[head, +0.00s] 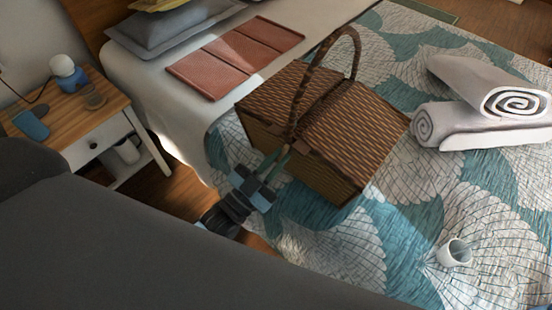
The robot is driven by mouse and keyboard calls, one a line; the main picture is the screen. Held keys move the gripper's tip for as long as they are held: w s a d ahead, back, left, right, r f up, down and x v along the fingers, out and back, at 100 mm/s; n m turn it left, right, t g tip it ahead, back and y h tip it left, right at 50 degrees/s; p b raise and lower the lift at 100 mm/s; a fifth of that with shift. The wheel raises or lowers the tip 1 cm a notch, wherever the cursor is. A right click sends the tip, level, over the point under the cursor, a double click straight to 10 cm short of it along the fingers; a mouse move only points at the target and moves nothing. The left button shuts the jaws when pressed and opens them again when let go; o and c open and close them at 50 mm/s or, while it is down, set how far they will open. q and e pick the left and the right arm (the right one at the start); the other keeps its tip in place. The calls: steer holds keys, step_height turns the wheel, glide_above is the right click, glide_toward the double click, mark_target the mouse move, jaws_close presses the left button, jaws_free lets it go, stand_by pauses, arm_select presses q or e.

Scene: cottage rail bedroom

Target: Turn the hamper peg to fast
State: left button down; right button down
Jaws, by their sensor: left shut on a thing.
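The hamper (340,140) is a brown wicker basket with its lid flaps down and its arched handle (345,42) upright. It stands on the bed. My left gripper (275,160) is at the hamper's near front side, just below the handle's near foot, with its fingertips against the front. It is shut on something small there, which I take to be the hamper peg. The fingers hide the peg, and I cannot tell how it is turned. My right gripper is not clearly in view.
A folded terracotta cloth (235,60) lies behind. A nightstand (75,120) with small items stands at the left.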

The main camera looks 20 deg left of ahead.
arm_select(q)
steer(key=shift+d+n+t+y, duration=0.1)
steer(key=shift+n+t+y, duration=0.2)
steer(key=shift+n+y, duration=1)
steer(key=shift+n, duration=0.7)
steer(key=c, duration=1.5)
jaws_free()
steer(key=shift+h, duration=0.4)
